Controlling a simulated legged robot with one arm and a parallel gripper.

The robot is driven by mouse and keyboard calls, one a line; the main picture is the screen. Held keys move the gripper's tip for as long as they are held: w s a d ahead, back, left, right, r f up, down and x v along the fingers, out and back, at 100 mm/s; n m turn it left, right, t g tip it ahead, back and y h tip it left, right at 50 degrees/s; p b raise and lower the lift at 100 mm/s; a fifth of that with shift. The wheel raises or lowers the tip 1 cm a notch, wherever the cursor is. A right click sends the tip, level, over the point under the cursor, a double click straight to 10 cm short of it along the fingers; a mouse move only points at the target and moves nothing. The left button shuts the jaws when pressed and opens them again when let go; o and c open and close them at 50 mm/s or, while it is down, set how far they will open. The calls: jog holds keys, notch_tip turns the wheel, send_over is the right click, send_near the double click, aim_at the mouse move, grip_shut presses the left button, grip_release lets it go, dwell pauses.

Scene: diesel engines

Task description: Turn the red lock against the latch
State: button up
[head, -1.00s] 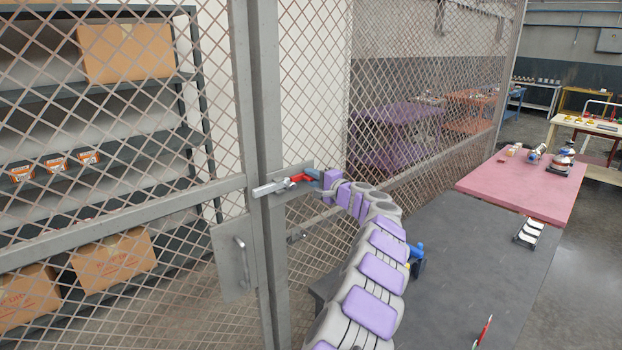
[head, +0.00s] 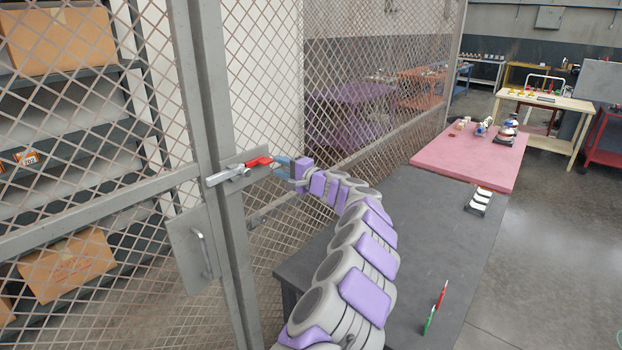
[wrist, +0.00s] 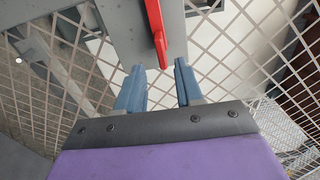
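The red lock (head: 258,162) is a short red handle beside the silver latch bar (head: 228,174) on the grey mesh door's frame. In the wrist view the red lock (wrist: 157,38) hangs down from the upper edge, its lower tip close to the gap between my fingertips. My gripper (head: 276,161) is just right of the lock in the head view. Its two blue fingers, also in the wrist view (wrist: 159,66), are apart with nothing clamped between them. Whether a finger touches the lock I cannot tell. The latch bar points left across the door frame.
A door handle plate (head: 193,250) sits below the latch. Shelves with cardboard boxes (head: 67,265) are behind the mesh. A dark table (head: 430,235) stands right of my arm, with a red-and-green tool (head: 435,308) on it. A pink table (head: 470,160) adjoins it.

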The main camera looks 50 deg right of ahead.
jog(key=s+d, duration=0.1)
jog(key=s, duration=1)
jog(key=shift+s, duration=0.25)
jog(key=shift+d+f, duration=0.1)
jog(key=shift+d, duration=0.05)
